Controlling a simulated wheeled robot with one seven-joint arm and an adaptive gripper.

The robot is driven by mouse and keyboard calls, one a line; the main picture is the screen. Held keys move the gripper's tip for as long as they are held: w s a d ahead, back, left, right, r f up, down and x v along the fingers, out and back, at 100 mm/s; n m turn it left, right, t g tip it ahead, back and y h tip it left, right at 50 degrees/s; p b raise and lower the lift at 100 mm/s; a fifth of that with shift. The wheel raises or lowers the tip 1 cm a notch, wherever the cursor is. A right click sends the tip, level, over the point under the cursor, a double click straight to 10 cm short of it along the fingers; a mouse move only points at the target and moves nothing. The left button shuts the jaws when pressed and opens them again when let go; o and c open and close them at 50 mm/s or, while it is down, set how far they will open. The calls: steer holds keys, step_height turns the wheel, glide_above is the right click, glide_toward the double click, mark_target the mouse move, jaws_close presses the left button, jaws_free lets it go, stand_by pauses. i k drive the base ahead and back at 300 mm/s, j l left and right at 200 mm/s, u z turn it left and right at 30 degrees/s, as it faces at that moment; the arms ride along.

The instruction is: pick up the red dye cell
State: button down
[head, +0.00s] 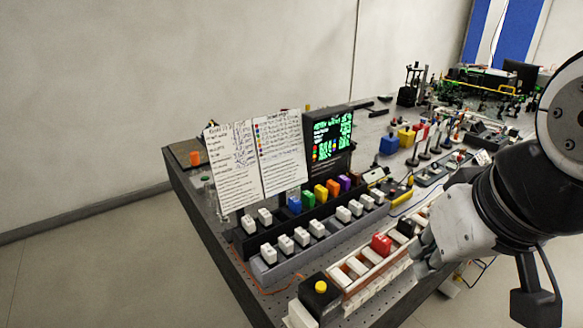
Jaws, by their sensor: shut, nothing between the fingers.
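The red dye cell (381,244) is a small red block. It sits in the white-and-brown slotted rack (335,283) along the front edge of the bench, with a black block (406,227) just to its right. My gripper (422,264) comes in from the right, at the right end of this rack. It is shut and empty, to the right of the red cell and apart from it as far as I can tell. The arm hides part of the rack's right end.
Behind are rows of white-capped cells (301,237) and coloured cells (321,193). A black box with a yellow button (320,288) stands at the near left. Two written sheets (236,165) and a lit screen (329,138) stand behind. Instruments crowd the far bench.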

mark_target(381, 245)
steer(key=i+l+z, duration=0.1)
steer(key=l, duration=0.3)
steer(key=i+l, duration=0.25)
steer(key=l, duration=0.15)
steer(key=i+l+z, duration=0.15)
steer(key=l, duration=0.25)
steer(key=i+l+z, duration=0.1)
steer(key=i+l, duration=0.15)
steer(key=l, duration=0.1)
